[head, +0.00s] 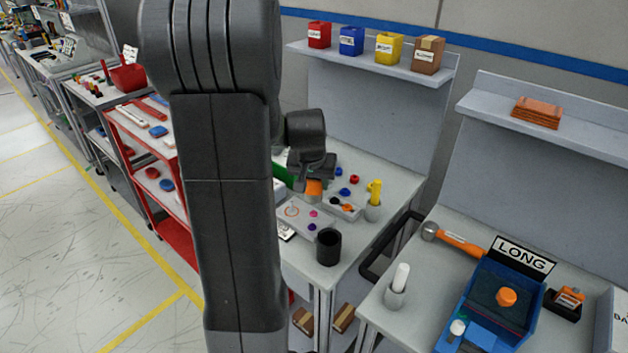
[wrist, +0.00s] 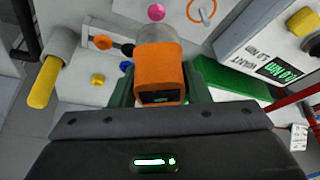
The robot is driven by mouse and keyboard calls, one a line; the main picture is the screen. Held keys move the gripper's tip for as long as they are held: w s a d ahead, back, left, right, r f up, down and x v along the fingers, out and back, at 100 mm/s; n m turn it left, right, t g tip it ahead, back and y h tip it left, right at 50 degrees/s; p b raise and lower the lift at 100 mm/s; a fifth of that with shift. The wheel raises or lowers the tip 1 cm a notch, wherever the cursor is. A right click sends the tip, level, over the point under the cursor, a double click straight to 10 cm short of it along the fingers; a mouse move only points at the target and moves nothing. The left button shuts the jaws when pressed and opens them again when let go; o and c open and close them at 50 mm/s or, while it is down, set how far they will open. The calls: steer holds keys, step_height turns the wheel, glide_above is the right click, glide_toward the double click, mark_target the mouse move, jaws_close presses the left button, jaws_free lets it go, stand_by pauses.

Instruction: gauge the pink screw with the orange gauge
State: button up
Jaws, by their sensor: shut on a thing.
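My gripper (head: 312,175) is shut on the orange gauge (wrist: 158,72), a block with a small dark display and a grey round end pointing away from my gripper. The gauge also shows in the head view (head: 314,188), held over the bench. The pink screw (wrist: 156,12) is a small round head on the light panel, at the top of the wrist view, beyond the grey end and apart from it. In the head view the pink screw (head: 313,213) lies just below the gauge. The gauge's far tip is hard to make out.
A yellow-handled tool (head: 375,190) stands in a grey holder right of the panel (head: 300,228). A black cup (head: 328,247) stands at the bench's front. A tray (head: 342,206) with dark and orange parts lies beside the panel. A white display box (wrist: 262,50) is at right in the wrist view.

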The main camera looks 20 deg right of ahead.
steer(key=shift+f+b, duration=2.2)
steer(key=shift+f, duration=0.55)
steer(key=shift+f, duration=0.15)
steer(key=o, duration=1.2)
steer(key=v, duration=1.3)
steer(key=shift+s+r, duration=0.2)
steer(key=shift+r, duration=0.1)
steer(key=shift+f, duration=0.1)
steer(key=x, duration=1.3)
steer(key=shift+w+f, duration=0.25)
steer(key=shift+f, duration=0.05)
steer(key=shift+r, duration=0.15)
